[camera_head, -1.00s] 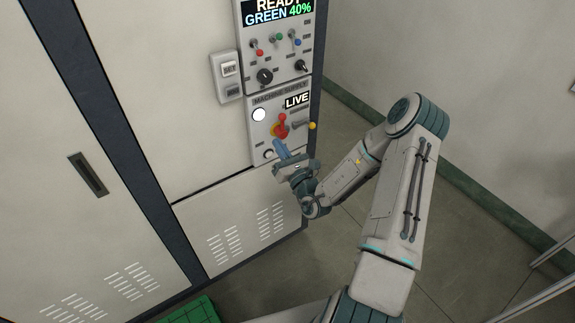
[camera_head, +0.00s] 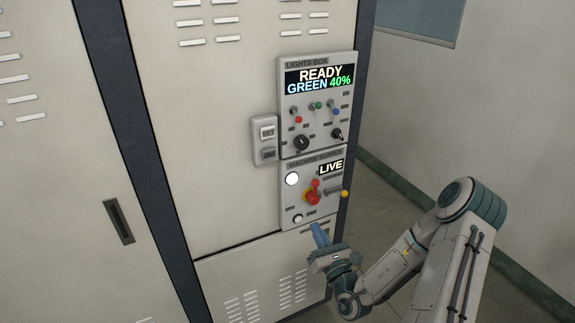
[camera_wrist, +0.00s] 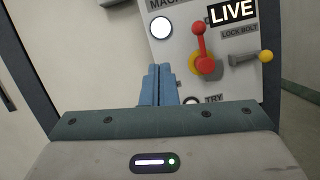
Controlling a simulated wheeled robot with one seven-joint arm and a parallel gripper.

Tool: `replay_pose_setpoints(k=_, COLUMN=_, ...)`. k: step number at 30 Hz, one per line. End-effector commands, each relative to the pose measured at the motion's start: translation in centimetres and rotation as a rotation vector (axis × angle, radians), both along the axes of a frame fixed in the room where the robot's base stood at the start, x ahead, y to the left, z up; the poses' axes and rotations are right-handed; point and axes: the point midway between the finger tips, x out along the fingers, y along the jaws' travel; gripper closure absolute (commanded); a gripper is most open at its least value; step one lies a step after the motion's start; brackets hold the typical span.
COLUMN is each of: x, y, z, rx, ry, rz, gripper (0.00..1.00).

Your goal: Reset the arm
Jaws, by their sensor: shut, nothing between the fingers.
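My gripper (camera_head: 319,234) is in front of the lower edge of the machine supply panel (camera_head: 290,212), with its blue fingers together and nothing between them. In the wrist view the blue fingers (camera_wrist: 158,84) point up at the panel, below the round white lamp (camera_wrist: 161,28). The panel carries a red handle on a yellow base (camera_head: 313,191), a lock bolt with a yellow knob (camera_head: 344,193) and a LIVE sign (camera_head: 331,167). The fingers look apart from the red handle. Whether they touch the panel face is hard to tell. The arm is bent at the elbow, at lower right.
Above is the lights box (camera_head: 318,104), reading READY, GREEN 40%, with several toggles and two knobs. A small switch box (camera_head: 265,140) is at its left. The cabinet door has a dark recessed handle (camera_head: 118,221). Open floor lies right of the cabinet, before a bare wall (camera_head: 470,110).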

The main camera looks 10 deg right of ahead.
Motion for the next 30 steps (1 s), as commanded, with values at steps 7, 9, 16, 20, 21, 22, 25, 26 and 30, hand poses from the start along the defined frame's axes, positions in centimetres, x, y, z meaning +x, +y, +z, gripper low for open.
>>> replay_pose_setpoints(k=7, x=-0.8, y=3.8, z=3.2, rx=-0.100, ry=-0.075, rz=0.193, gripper=1.00)
replay_pose_setpoints(k=9, x=-1.8, y=6.1, z=4.9, rx=-0.167, ry=-0.116, rz=0.313, gripper=1.00)
replay_pose_setpoints(k=16, x=-7.2, y=13.0, z=8.7, rx=-0.435, ry=-0.238, rz=0.725, gripper=1.00)
replay_pose_setpoints(k=20, x=-10.9, y=15.5, z=9.6, rx=-0.612, ry=-0.291, rz=0.936, gripper=1.00)
replay_pose_setpoints(k=21, x=-12.1, y=16.0, z=9.8, rx=-0.669, ry=-0.307, rz=0.996, gripper=1.00)
replay_pose_setpoints(k=22, x=-13.0, y=16.3, z=9.8, rx=-0.715, ry=-0.318, rz=1.043, gripper=1.00)
replay_pose_setpoints(k=25, x=-15.8, y=16.9, z=9.9, rx=-0.869, ry=-0.352, rz=1.183, gripper=1.00)
replay_pose_setpoints(k=26, x=-16.6, y=17.0, z=9.9, rx=-0.919, ry=-0.362, rz=1.223, gripper=1.00)
replay_pose_setpoints(k=30, x=-19.9, y=16.4, z=9.8, rx=-1.160, ry=-0.404, rz=1.387, gripper=1.00)
